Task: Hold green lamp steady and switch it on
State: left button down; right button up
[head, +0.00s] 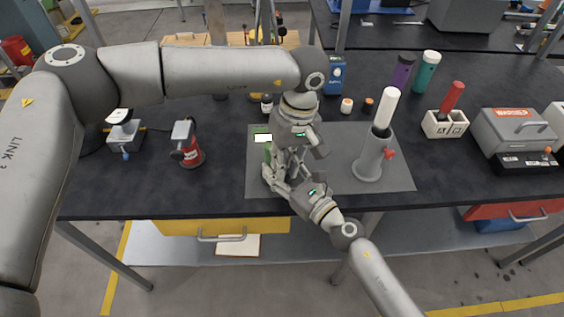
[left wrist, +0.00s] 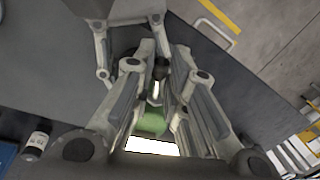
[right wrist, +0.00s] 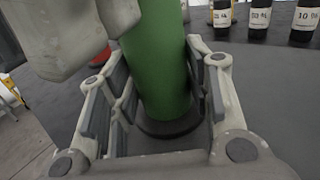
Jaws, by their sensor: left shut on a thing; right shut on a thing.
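The green lamp (head: 267,150) stands on the grey mat, mostly hidden behind my grippers in the head view. Its bright white face looks lit in the head view and in the left wrist view (left wrist: 152,146). In the right wrist view its green upright body (right wrist: 162,65) rises from a dark round base. My right gripper (head: 273,177) is shut around the lower body, with a finger on each side. My left gripper (head: 286,160) comes from above and is shut at the lamp's upper part. A small dark part (left wrist: 161,68) shows between its fingers; the exact contact is hidden.
A grey holder (head: 369,160) with a white-topped rod and red knob stands on the mat (head: 400,180) to the right. A red-and-grey device (head: 187,150) stands to the left. Small bottles (head: 267,103) stand behind the lamp. The dark table's front left is clear.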

dwell(0.3)
pick_arm(q)
jog(key=c, duration=1.4)
grip_release()
jog(key=shift+c, duration=0.2)
notch_tip(320, 180, up, 12)
jog(key=d, duration=0.2)
jog(key=shift+w, duration=0.35)
jog(key=shift+f, duration=0.1)
